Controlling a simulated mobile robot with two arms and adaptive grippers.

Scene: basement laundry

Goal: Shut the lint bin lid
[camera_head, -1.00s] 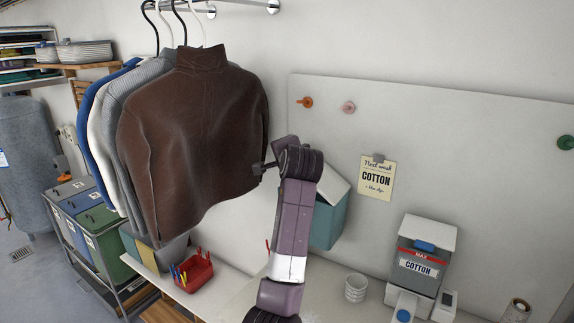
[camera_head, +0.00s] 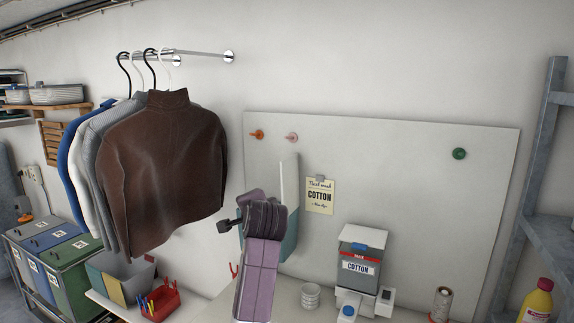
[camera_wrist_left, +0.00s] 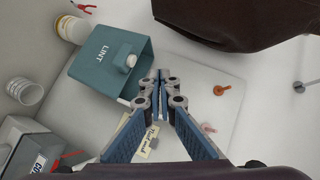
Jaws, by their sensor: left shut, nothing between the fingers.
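The lint bin (camera_head: 289,243) is a teal box on the wall, partly hidden behind my left arm in the head view. Its pale lid (camera_head: 291,180) stands up, nearly upright, above the box. In the left wrist view the bin (camera_wrist_left: 95,75) shows its LINT label and a white knob-like part; the lid is hard to make out there. My right gripper is out of view.
Hanging garments (camera_head: 165,165) are close left of my left gripper. A red peg basket (camera_head: 160,302), white cups (camera_head: 310,296) and a COTTON dispenser (camera_head: 360,262) stand on the counter below. A pale wall panel (camera_head: 400,170) with pegs and a note is behind. A metal shelf is at right.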

